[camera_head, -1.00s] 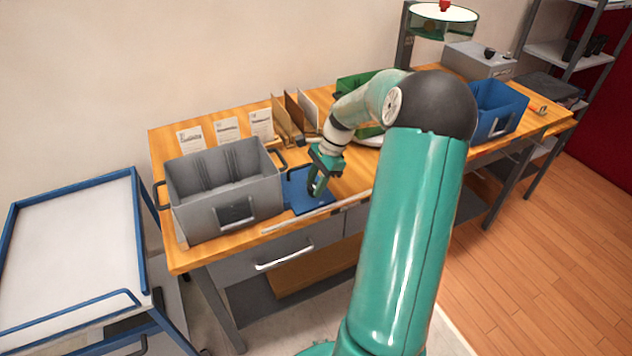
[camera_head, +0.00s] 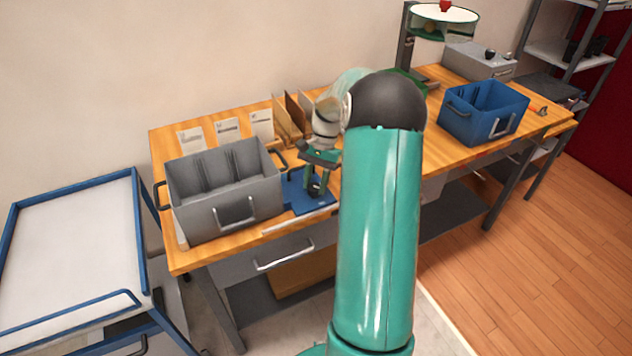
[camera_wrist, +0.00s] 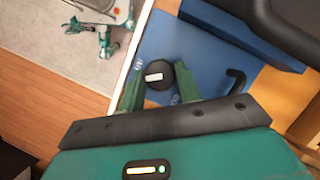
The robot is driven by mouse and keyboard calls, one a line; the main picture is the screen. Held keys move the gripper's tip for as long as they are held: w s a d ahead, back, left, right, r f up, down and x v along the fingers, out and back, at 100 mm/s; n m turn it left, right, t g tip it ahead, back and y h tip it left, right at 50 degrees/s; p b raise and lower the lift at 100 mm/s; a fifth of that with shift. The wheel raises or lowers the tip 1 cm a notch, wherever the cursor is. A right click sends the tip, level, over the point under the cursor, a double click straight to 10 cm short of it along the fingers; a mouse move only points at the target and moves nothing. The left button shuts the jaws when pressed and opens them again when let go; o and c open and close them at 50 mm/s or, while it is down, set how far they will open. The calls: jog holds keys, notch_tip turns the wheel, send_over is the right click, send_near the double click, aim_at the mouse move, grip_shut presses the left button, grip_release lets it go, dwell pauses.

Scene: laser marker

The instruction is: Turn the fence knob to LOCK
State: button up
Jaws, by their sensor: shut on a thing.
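The fence knob (camera_wrist: 160,80) is a dark round knob with a white pointer mark, seen in the wrist view between my two green fingers. My gripper (camera_wrist: 160,70) is shut on it. The knob sits on a blue fixture (camera_wrist: 212,62); pale lettering beside it is partly hidden by my fingers and cannot be read in full. In the head view my gripper (camera_head: 316,188) reaches down over the blue fixture (camera_head: 298,200) near the bench's front edge; the knob is barely distinguishable there.
A grey bin (camera_head: 200,212) stands close left of the blue fixture. Upright boards (camera_head: 290,122) and paper cards stand behind. A blue bin (camera_head: 470,125) stands at the bench's right. A white-topped cart (camera_head: 75,250) is left of the bench. In the wrist view a black handle (camera_wrist: 233,82) lies right of the knob.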

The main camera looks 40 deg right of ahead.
jog(key=n+g, duration=0.1)
jog(key=n, duration=0.3)
jog(key=shift+w+a+n+g+h, duration=0.15)
jog(key=shift+n+g+h, duration=0.75)
jog(key=shift+n+h, duration=0.2)
jog(key=shift+n, duration=1.6)
jog(key=o, duration=1)
jog(key=shift+c, duration=0.2)
jog(key=v, duration=1.3)
jog(key=shift+r, duration=0.45)
jog(key=shift+w+a, duration=0.1)
jog(key=shift+w, duration=0.05)
